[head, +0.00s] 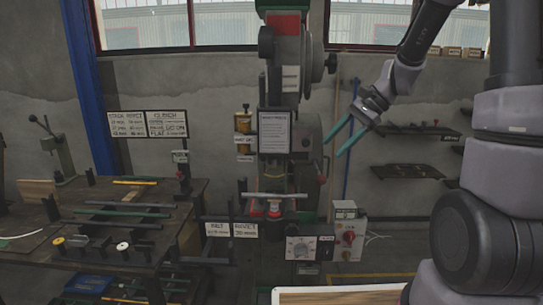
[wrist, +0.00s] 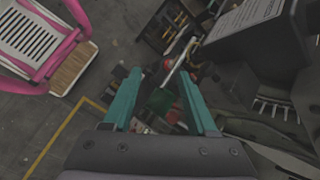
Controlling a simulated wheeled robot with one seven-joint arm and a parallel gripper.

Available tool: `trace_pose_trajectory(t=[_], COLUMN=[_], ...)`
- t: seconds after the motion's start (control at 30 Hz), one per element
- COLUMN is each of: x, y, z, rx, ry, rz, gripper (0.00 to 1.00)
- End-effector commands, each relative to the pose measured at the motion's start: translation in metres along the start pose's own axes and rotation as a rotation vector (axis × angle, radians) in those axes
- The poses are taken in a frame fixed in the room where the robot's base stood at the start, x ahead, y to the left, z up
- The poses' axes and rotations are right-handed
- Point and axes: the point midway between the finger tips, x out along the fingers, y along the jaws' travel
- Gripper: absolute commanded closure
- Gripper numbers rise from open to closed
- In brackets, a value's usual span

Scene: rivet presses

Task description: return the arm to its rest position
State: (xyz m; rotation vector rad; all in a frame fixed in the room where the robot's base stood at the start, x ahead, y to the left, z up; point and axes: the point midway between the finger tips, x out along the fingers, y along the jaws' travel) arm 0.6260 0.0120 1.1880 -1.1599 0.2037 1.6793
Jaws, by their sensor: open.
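My gripper (head: 345,137) has two teal fingers and hangs at the end of my arm, right of centre in the head view. It is raised in the air, tilted down to the left. It also shows in the wrist view (wrist: 158,85), where its fingers are apart with nothing held between them. In the head view it appears to the right of the tall rivet press (head: 290,80) and above the floor. My arm reaches in from the upper right.
A workbench (head: 195,190) with rods and small parts stands at the left. A control box (head: 347,238) with a red knob is low beside the press. Wall shelves (head: 408,171) are behind my gripper.

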Motion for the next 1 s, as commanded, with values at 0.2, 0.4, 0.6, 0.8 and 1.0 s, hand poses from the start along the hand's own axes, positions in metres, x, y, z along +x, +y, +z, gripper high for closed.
trace_pose_trajectory(t=[0.2,0.4,0.6,0.8,1.0], x=[-0.054,-0.095,-0.13,-0.149,-0.153], y=[0.026,0.055,0.085,0.102,0.106], z=[0.048,0.082,0.107,0.12,0.122], rx=[-0.254,-0.467,-0.648,-0.747,-0.768], ry=[0.224,0.433,0.634,0.754,0.78], rz=[0.031,0.047,0.05,0.047,0.049], gripper=[0.42,0.42,0.42,0.42,0.42])
